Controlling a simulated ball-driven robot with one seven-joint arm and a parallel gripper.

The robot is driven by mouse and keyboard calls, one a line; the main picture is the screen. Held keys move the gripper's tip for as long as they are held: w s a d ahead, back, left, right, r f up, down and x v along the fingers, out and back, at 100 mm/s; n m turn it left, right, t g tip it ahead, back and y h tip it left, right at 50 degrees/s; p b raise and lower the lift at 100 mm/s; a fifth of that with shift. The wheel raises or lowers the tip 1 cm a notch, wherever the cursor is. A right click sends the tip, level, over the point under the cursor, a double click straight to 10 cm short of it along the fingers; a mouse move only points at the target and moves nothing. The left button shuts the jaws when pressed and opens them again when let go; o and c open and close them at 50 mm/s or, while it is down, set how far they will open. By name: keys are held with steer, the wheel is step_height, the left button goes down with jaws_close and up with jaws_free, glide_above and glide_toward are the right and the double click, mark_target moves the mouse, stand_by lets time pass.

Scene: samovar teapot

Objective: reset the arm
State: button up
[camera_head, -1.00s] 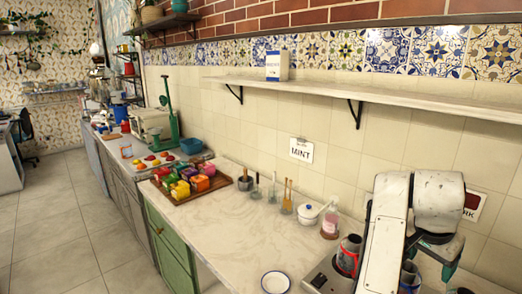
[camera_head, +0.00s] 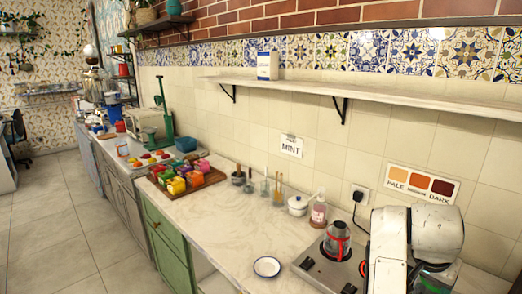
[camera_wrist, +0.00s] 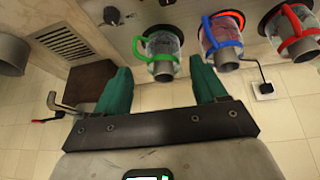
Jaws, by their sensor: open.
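My gripper (camera_wrist: 158,66) shows in the wrist view with two teal fingers spread wide apart, and nothing is gripped between them. In that tilted view a glass vessel with a green handle (camera_wrist: 163,45) lies beyond the gap between the fingers; how far off it is I cannot tell. In the head view my white arm is folded at the lower right, and the gripper itself is out of sight there.
In the head view a glass pot (camera_head: 336,241) stands on a hot plate (camera_head: 322,268). A white dish (camera_head: 267,267) is left of it. The counter's middle is mostly clear.

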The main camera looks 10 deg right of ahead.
steer(key=s+a+f+n+t+y, duration=0.1)
steer(key=s+a+f+n+y, duration=0.1)
steer(key=s+a+f+n, duration=0.65)
steer(key=s+a+f+n+t+y, duration=0.25)
steer(key=s+a+f, duration=0.45)
steer(key=s, duration=0.4)
steer(key=s+d+f+g, duration=0.2)
steer(key=s+f+g, duration=0.3)
steer(key=s, duration=0.6)
steer(key=shift+f, duration=0.95)
